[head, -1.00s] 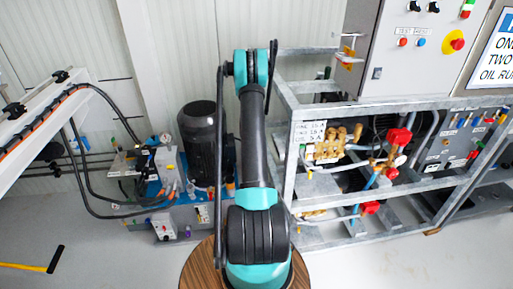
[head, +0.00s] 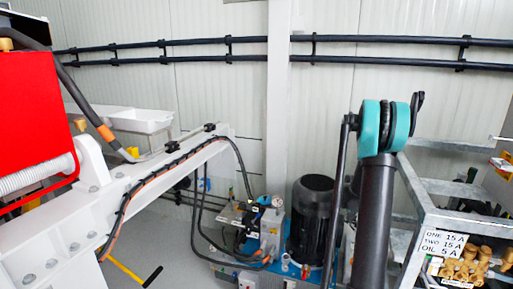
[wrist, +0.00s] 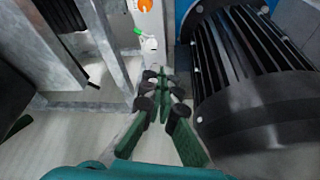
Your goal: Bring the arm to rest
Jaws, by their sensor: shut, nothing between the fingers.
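My arm (head: 376,200) stands upright at the right of the head view, with its teal joint (head: 385,127) at the top and a thin dark link hanging down beside it. My gripper (wrist: 160,82) shows in the wrist view, with its green and black fingers together and nothing between them. It points into a gap between a black ribbed motor (wrist: 255,70) on the right and a grey metal frame (wrist: 105,55) on the left. I cannot make out the gripper in the head view.
The black motor (head: 310,215) and a hydraulic unit (head: 262,228) stand left of my arm. A galvanised frame (head: 415,225) with brass fittings (head: 465,272) is close on the right. A white beam (head: 165,175) and a red panel (head: 30,110) fill the left.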

